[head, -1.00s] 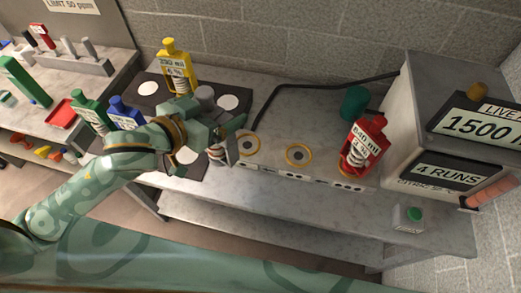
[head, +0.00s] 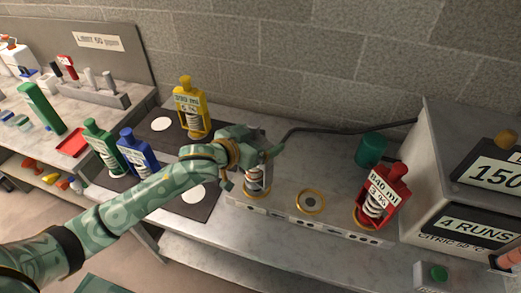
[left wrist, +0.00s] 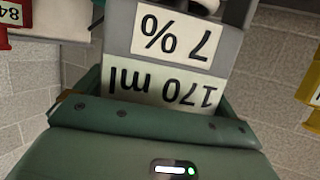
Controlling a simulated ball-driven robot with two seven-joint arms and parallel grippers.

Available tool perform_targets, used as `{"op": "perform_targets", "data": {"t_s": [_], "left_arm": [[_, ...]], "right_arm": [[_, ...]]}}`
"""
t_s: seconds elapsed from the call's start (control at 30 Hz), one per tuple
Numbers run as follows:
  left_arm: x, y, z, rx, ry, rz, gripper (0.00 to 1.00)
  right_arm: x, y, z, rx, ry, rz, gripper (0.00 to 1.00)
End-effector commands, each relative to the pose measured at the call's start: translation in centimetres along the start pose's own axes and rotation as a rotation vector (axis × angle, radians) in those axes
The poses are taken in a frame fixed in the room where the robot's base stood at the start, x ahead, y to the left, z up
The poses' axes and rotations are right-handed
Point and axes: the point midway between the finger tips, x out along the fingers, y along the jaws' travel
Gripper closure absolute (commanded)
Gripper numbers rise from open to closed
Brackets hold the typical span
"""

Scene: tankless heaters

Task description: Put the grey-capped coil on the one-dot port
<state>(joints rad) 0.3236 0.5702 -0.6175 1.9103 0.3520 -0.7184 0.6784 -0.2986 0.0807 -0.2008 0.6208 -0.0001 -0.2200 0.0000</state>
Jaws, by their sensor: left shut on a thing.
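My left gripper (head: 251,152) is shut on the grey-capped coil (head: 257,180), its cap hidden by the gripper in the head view. The left wrist view shows the coil's grey body (left wrist: 235,45) with an upside-down label reading 170 ml, 7 %. The coil is roughly upright at the leftmost port (head: 250,195) of the bench strip; I cannot tell whether it touches the port. The dot marks on the strip are too small to read surely. The middle port (head: 311,202) is empty. My right gripper is out of view.
A red coil (head: 382,192) stands on the rightmost port, a dark green cylinder (head: 371,150) behind it. Yellow (head: 190,108), green (head: 102,147) and blue (head: 137,152) coils stand on dark mats at left. A black cable (head: 340,130) runs behind the ports to the grey heater box (head: 432,150).

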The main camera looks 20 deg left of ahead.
Motion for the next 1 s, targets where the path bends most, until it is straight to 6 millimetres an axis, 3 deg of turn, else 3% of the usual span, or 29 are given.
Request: {"op": "perform_targets", "data": {"t_s": [0.17, 0.4, 0.77, 0.8, 1.0], "left_arm": [[1.1, -0.2, 0.5, -0.001, 0.005, 0.0, 0.74], [2.3, -0.2, 3.5, 0.0, 0.003, 0.001, 0.74], [2.3, -0.2, 3.6, -0.001, 0.005, 0.002, 0.74], [2.3, -0.2, 3.7, -0.001, 0.001, 0.002, 0.0], [2.3, -0.2, 3.7, 0.0, 0.001, 0.001, 0.0]], "right_arm": [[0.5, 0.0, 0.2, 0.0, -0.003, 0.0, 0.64], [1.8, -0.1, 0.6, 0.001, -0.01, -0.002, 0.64], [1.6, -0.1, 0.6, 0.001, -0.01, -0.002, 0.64], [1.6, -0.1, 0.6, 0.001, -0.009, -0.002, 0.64], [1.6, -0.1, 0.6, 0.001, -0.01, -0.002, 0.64]]}}
